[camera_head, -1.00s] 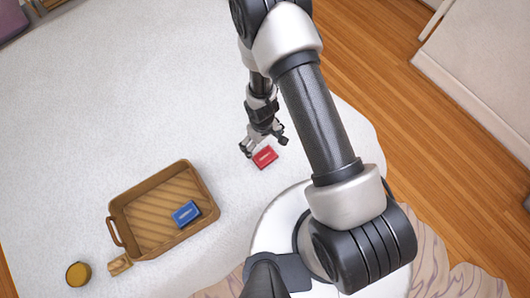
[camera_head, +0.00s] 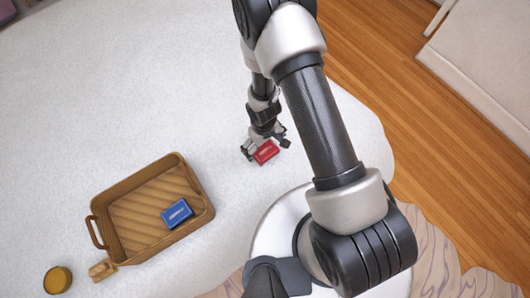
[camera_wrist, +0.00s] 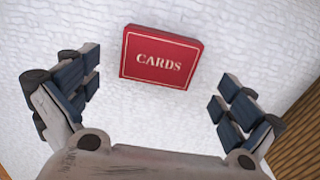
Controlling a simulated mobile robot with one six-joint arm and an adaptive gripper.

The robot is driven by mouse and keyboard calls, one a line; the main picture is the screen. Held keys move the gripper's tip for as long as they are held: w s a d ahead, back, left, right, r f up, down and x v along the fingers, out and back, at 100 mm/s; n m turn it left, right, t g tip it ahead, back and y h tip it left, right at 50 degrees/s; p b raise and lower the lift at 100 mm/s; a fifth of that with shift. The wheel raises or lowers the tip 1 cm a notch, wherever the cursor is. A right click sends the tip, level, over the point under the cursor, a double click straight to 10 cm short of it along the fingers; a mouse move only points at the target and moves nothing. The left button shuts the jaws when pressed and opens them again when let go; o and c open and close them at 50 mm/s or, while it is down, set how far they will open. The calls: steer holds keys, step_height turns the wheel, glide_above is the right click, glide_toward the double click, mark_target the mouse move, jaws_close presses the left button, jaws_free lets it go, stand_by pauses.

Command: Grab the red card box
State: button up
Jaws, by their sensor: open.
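The red card box (camera_head: 266,152) lies flat on the white rug, below my gripper (camera_head: 265,150) in the head view. In the wrist view, the red card box (camera_wrist: 161,57), marked "CARDS", lies slightly tilted beyond and between the fingers. My gripper (camera_wrist: 156,94) is open, with one finger on each side and clear rug between each finger and the box. Nothing is in its grasp.
A brown tray (camera_head: 106,202) with a handle stands on the rug to the left, holding a blue card box (camera_head: 177,213). A round yellow-topped container (camera_head: 58,280) and a small wooden block (camera_head: 102,269) are beside it. The white rug (camera_head: 130,80) is otherwise largely clear.

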mark_target(265, 150)
steer(key=shift+s+d+f+b, duration=0.1)
steer(key=shift+f+b, duration=0.5)
steer(key=shift+s+d+f+b, duration=0.1)
steer(key=shift+f+b, duration=0.45)
steer(key=shift+w+f+b, duration=0.1)
steer(key=shift+f+b, duration=0.7)
steer(key=shift+f, duration=0.05)
steer(key=shift+r, duration=0.1)
steer(key=shift+c, duration=0.4)
steer(key=c, duration=1.2)
steer(key=shift+o, duration=0.2)
steer(key=shift+r, duration=0.1)
